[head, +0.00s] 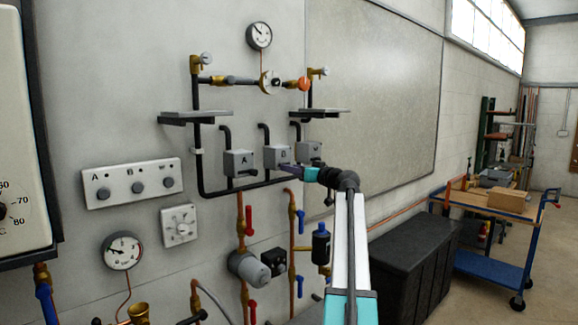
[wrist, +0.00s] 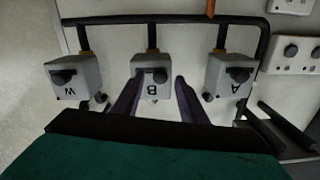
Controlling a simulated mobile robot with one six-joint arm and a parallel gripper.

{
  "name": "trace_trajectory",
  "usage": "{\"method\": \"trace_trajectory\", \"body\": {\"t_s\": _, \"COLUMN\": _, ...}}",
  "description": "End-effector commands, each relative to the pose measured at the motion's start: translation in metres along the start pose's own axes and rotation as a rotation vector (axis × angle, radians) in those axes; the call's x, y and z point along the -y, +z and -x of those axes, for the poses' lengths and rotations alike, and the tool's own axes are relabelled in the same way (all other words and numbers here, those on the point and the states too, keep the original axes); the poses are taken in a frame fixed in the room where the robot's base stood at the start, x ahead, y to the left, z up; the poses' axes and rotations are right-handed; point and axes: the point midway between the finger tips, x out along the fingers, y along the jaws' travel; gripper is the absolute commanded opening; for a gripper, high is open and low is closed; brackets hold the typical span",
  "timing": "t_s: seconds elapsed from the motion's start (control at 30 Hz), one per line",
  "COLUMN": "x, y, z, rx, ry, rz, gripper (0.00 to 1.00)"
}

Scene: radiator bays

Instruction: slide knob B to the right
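Box B (head: 277,154) is a grey box on the wall pipework, the middle one of three. In the wrist view, where the letters are upside down, box B (wrist: 152,92) carries a dark knob B (wrist: 158,76). My gripper (head: 288,169) is in front of box B in the head view and hides the knob. In the wrist view my gripper (wrist: 159,79) is open, with one purple finger on each side of knob B. I see gaps between the fingers and the knob. I cannot tell whether the fingertips reach its depth.
Box A (head: 239,163) and a third box (head: 309,151) flank box B closely, each with a dark knob. A dark pipe (wrist: 165,20) runs along the boxes. A white panel (head: 132,182) with round knobs is on the wall at left. A black chest (head: 408,258) stands at right.

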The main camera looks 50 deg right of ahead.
Motion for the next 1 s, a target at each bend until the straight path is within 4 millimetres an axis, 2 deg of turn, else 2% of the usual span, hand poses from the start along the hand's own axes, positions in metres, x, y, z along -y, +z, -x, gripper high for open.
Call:
{"method": "trace_trajectory", "body": {"t_s": 0.2, "x": 0.000, "y": -0.001, "z": -0.017, "rx": 0.001, "ry": -0.001, "rz": -0.001, "gripper": 0.39}}
{"method": "trace_trajectory", "body": {"t_s": 0.57, "x": 0.001, "y": 0.001, "z": -0.019, "rx": 0.000, "ry": -0.001, "rz": -0.001, "gripper": 0.39}}
{"method": "trace_trajectory", "body": {"t_s": 0.8, "x": 0.001, "y": 0.001, "z": -0.019, "rx": 0.000, "ry": -0.001, "rz": -0.001, "gripper": 0.00}}
{"method": "trace_trajectory", "body": {"t_s": 1.0, "x": 0.000, "y": 0.001, "z": -0.019, "rx": 0.000, "ry": -0.001, "rz": 0.000, "gripper": 0.00}}
